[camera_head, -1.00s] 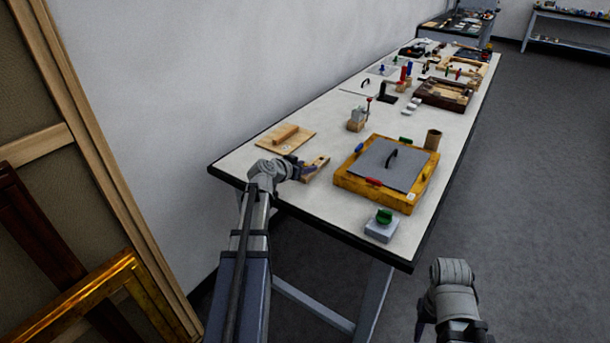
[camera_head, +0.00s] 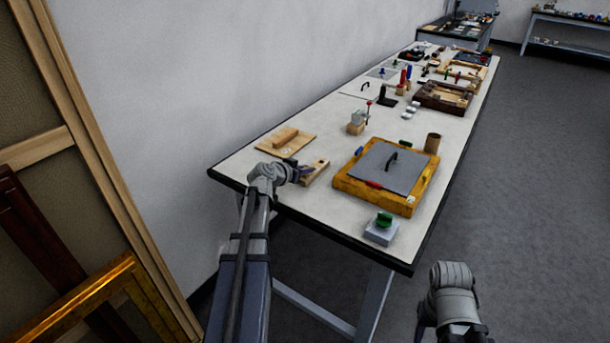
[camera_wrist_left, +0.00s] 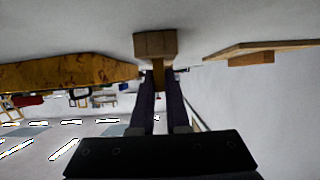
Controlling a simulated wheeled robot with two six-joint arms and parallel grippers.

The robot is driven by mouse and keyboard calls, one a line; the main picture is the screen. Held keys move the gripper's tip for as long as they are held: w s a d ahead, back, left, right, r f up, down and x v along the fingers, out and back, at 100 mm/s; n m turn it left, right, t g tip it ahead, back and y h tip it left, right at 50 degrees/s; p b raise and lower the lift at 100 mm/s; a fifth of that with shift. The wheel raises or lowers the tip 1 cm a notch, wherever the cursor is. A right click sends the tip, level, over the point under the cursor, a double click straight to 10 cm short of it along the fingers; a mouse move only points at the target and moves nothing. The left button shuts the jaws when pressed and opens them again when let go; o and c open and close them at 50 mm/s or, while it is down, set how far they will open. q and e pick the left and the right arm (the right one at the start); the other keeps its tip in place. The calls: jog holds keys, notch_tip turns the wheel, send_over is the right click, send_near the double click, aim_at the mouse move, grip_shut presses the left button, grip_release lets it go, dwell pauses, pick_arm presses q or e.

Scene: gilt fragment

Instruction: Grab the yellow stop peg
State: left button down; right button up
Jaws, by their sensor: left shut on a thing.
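My left gripper (camera_head: 304,170) is at the near left of the workbench, low over a small wooden block (camera_head: 318,173). In the head view the fingers hide the peg. My right gripper (camera_head: 425,318) is off the bench at the lower right, mostly hidden by its wrist; its jaws cannot be made out.
A wooden board with a block (camera_head: 283,150) lies behind the gripper. A gilt frame (camera_head: 345,188) with a grey panel is to its right. A green-knobbed grey block (camera_head: 382,229) stands near the front edge. Bare bench top (camera_head: 300,200) lies between.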

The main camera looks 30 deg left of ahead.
pick_arm(q)
notch_tip(320, 180, up, 10)
jog(key=p, duration=1)
